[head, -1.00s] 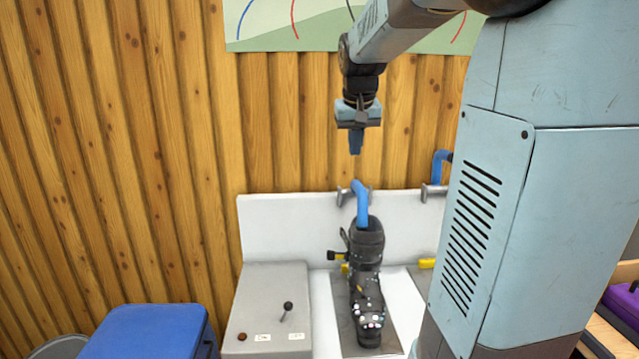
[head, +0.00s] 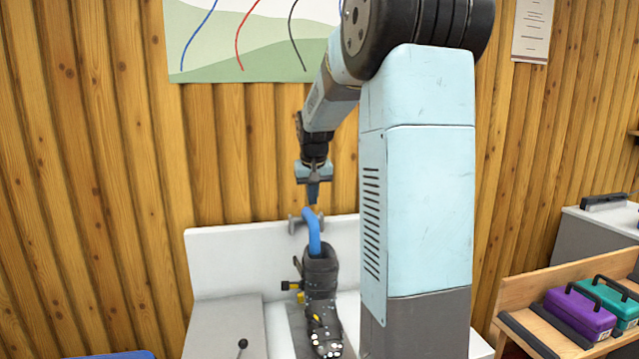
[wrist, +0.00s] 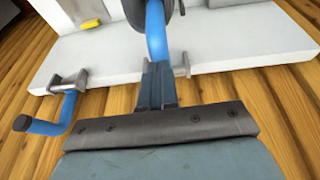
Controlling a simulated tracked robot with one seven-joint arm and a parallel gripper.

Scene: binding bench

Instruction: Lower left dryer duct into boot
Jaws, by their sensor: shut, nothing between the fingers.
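The left dryer duct (head: 315,234) is a bent blue tube on a grey bracket on the white back panel. Its lower end meets the open top of the dark ski boot (head: 321,275); how deep it sits inside is hidden. My gripper (head: 313,198) is shut and empty, pointing down just above the duct's upper bend. In the wrist view my shut fingers (wrist: 157,83) overlap the blue duct (wrist: 156,35); I cannot tell if they touch it. The boot stands upright on a grey mat, toe towards the camera.
A second blue duct (wrist: 66,108) on its bracket shows in the wrist view; my arm column hides it in the head view. A grey box with a black-knobbed lever (head: 242,343) stands left of the boot. Purple (head: 580,312) and teal (head: 610,298) cases sit on a bench at right.

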